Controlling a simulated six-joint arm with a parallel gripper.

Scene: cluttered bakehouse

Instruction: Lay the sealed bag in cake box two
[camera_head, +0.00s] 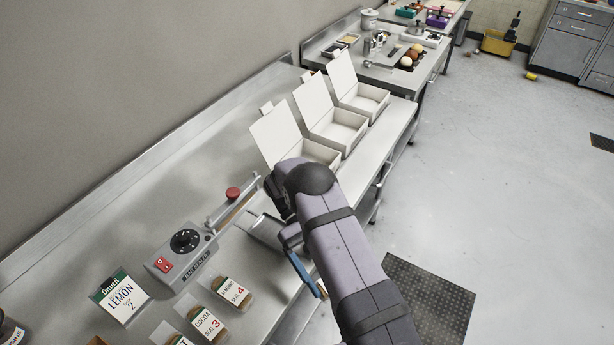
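Three white cake boxes stand in a row with lids up: a near one (318,153), a middle one (340,131) and a far one (366,103). No numbers are readable on them, so I cannot tell which is box two. My gripper (268,228) is over the steel bench, just right of the bag sealer (186,250) and in front of the near box. My arm largely hides its fingers, and I cannot tell whether it holds a bag. Labelled bags, cocoa 3 (207,325) and almond 4 (233,293), lie at the bottom.
An order card reading lemon 2 (122,299) stands left of the bags. The sealer's arm with a red knob (232,193) reaches toward my gripper. A second bench (393,78) with a scale and bowls stands behind the boxes. The floor right is mostly clear.

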